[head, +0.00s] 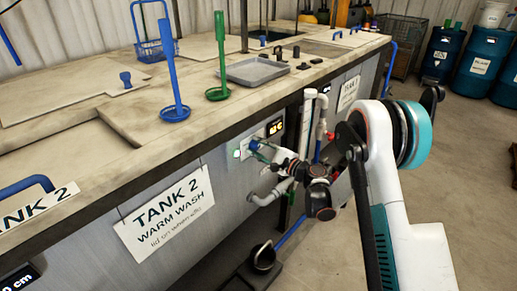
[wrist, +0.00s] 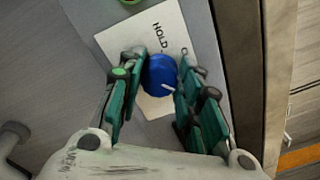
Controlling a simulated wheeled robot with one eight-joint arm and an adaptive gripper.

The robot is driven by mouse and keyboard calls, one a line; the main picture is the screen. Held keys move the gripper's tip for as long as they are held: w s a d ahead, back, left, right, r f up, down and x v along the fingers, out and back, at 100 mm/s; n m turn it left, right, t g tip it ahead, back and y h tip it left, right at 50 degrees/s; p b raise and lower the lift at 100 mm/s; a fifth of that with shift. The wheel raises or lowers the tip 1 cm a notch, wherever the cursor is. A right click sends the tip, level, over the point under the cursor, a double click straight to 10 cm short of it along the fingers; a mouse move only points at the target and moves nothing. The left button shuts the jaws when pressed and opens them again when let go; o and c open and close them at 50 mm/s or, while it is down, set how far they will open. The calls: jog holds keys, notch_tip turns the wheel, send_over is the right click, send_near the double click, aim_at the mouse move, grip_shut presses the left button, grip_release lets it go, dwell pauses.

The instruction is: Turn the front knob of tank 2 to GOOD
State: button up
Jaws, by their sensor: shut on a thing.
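The blue front knob (wrist: 157,72) sits on a pale label plate (wrist: 124,38) in the wrist view. My gripper (wrist: 159,78) has its green fingers on both sides of the knob and is shut on it. A short white mark shows at the knob's lower right. The word HOLD reads above the knob; the lettering to its right is mostly hidden by a finger. In the head view my gripper (head: 257,150) is at the front panel, right of the TANK 2 WARM WASH sign (head: 165,218), and hides the knob.
Blue and green dippers stand on the tank top.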

jog(key=shift+m, duration=0.8)
jog(key=o, duration=1.1)
jog(key=v, duration=1.2)
